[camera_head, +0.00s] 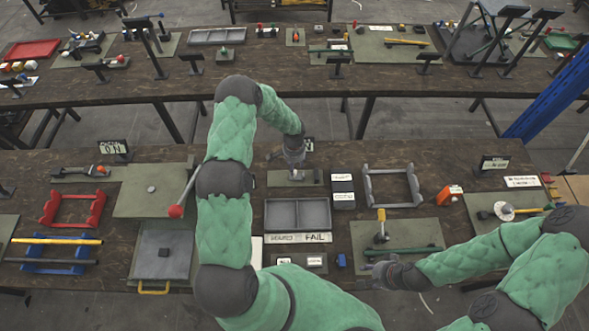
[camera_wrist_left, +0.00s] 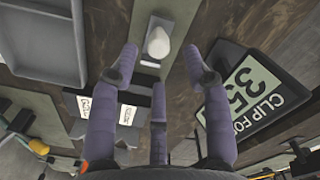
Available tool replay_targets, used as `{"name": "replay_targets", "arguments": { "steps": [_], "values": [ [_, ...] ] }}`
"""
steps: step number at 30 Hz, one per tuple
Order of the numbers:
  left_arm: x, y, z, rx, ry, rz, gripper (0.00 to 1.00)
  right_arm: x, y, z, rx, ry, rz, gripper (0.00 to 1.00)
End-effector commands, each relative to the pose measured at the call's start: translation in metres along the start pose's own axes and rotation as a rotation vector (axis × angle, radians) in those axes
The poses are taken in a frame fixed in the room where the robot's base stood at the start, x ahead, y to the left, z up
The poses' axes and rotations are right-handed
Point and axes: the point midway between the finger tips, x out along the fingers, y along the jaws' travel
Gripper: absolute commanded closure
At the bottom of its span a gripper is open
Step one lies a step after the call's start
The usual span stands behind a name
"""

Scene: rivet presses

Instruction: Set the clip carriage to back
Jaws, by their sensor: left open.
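The clip carriage seems to be the small grey fixture (camera_head: 296,176) on a green mat at the middle of the near table. The left wrist view shows it as a pale rounded knob (camera_wrist_left: 158,43) on a grey slotted plate. My left gripper (camera_head: 294,160) hangs just over the fixture, partly covering it. In the left wrist view my left gripper (camera_wrist_left: 159,62) is open, with its fingers spread to either side below the knob. No contact with the knob is visible. My right gripper (camera_head: 371,270) is low over the front of the table, by a green mat; its finger opening is unclear.
A sign reading "CLIP FO" and "35" (camera_wrist_left: 256,97) stands close to my left gripper's right finger. A grey two-part tray (camera_head: 298,201) marked FAIL lies in front of the fixture. Labelled boxes (camera_head: 343,189) and a grey rack (camera_head: 391,203) stand to the right.

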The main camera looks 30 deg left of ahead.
Motion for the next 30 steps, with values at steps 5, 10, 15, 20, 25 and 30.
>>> {"name": "replay_targets", "arguments": {
  "steps": [5, 10, 15, 20, 25, 30],
  "values": [
    [0.025, 0.0, 0.001, -0.001, -0.001, 0.001, 0.52, -0.004, -0.001, 0.0, 0.0, 0.0, 0.0, 0.6],
    [0.039, 0.0, 0.0, -0.001, 0.0, 0.0, 0.52, -0.005, -0.002, 0.001, 0.0, 0.0, 0.0, 0.6],
    [0.044, 0.0, 0.0, -0.001, 0.001, 0.0, 0.52, -0.006, -0.002, 0.0, 0.0, 0.0, 0.0, 0.6],
    [0.045, 0.0, 0.0, -0.001, 0.001, 0.0, 0.52, -0.006, -0.002, 0.0, 0.0, 0.0, 0.0, 0.6],
    [0.044, 0.0, 0.0, -0.001, 0.001, 0.0, 0.77, -0.006, -0.002, 0.0, 0.0, 0.0, 0.0, 0.6],
    [0.044, 0.0, 0.0, -0.001, 0.001, 0.0, 1.0, -0.006, -0.002, 0.0, 0.0, 0.0, 0.0, 0.6]
  ]
}}
